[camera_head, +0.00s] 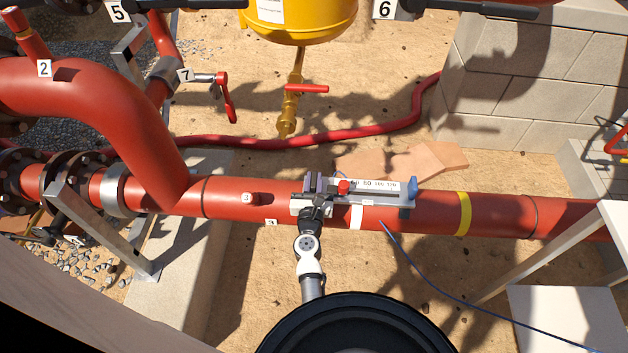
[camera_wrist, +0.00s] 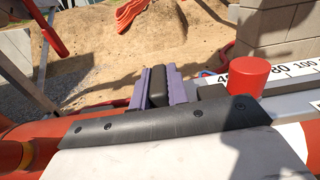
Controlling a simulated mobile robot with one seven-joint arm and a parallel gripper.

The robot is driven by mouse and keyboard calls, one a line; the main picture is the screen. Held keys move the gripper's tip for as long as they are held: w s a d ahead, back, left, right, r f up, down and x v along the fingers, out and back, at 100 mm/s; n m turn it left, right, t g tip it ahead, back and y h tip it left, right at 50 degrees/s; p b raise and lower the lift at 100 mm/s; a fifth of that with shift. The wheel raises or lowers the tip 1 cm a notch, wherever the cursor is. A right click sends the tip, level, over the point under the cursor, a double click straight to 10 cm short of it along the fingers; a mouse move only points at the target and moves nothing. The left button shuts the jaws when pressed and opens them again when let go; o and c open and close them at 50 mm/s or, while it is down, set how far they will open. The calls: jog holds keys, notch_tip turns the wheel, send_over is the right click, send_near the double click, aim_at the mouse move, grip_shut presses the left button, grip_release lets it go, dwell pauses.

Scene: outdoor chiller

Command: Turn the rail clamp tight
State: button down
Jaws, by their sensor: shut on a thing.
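A grey measuring rail (camera_head: 375,195) with a number scale lies along the top of a red pipe (camera_head: 440,212); its scale also shows in the wrist view (camera_wrist: 306,66). A red knob (camera_head: 343,187) stands on the rail, large at the right in the wrist view (camera_wrist: 248,79). My gripper (camera_head: 315,184) is at the rail's left end, left of the red knob. In the wrist view its purple fingers (camera_wrist: 157,88) are closed on a dark upright piece (camera_wrist: 158,90), which looks like the clamp's handle. Its lower part is hidden behind the gripper body.
A blue end piece (camera_head: 412,187) sits at the rail's right end. A blue cable (camera_head: 430,278) runs from below the rail to the lower right. A red valve handle (camera_head: 307,89), a red hose (camera_head: 400,124) and a block wall (camera_head: 530,80) lie beyond the pipe.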

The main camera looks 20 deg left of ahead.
jog(key=shift+h, duration=0.3)
jog(key=m+h, duration=0.2)
jog(key=shift+t+h, duration=0.3)
jog(key=m+h+b, duration=0.1)
jog(key=m+h, duration=0.1)
jog(key=h, duration=0.2)
jog(key=shift+a+f+m, duration=0.1)
jog(key=shift+m, duration=0.2)
jog(key=m+g+h+b, duration=0.1)
jog(key=m+h+b, duration=0.2)
jog(key=h, duration=0.1)
jog(key=shift+h+b, duration=0.3)
jog(key=shift+h, duration=0.1)
jog(key=shift+m+g+h+b, duration=0.55)
jog(key=shift+m+g+h, duration=0.05)
jog(key=shift+h, duration=0.1)
jog(key=c, duration=1.4)
grip_release()
jog(key=shift+o, duration=0.2)
